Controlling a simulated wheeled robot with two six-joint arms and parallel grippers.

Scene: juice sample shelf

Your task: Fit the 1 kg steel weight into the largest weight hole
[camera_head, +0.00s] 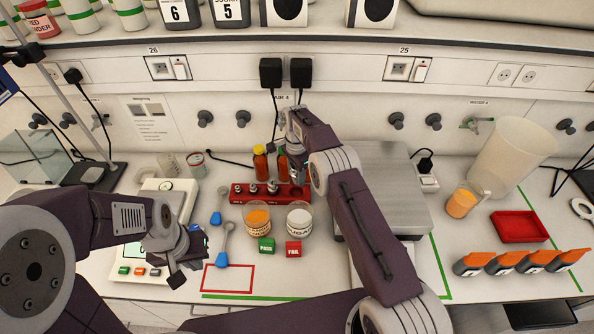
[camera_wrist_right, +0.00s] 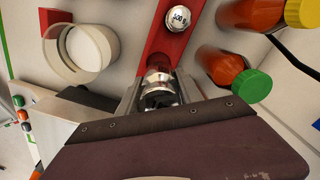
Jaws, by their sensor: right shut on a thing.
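The red weight block (camera_head: 262,197) stands at the middle of the bench, with several steel weights (camera_head: 272,186) in its row of holes. In the right wrist view the block (camera_wrist_right: 166,42) runs up from my right gripper (camera_wrist_right: 160,92), which is shut on a shiny steel weight (camera_wrist_right: 158,80) at the block's near end. Whether this weight is fully seated in the hole or held just above it cannot be told. A smaller labelled weight (camera_wrist_right: 181,17) sits further along the block. My left gripper (camera_head: 188,258) is over the left scale; its jaw opening is unclear.
Bottles with yellow and green caps (camera_wrist_right: 252,85) stand close beside the block.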

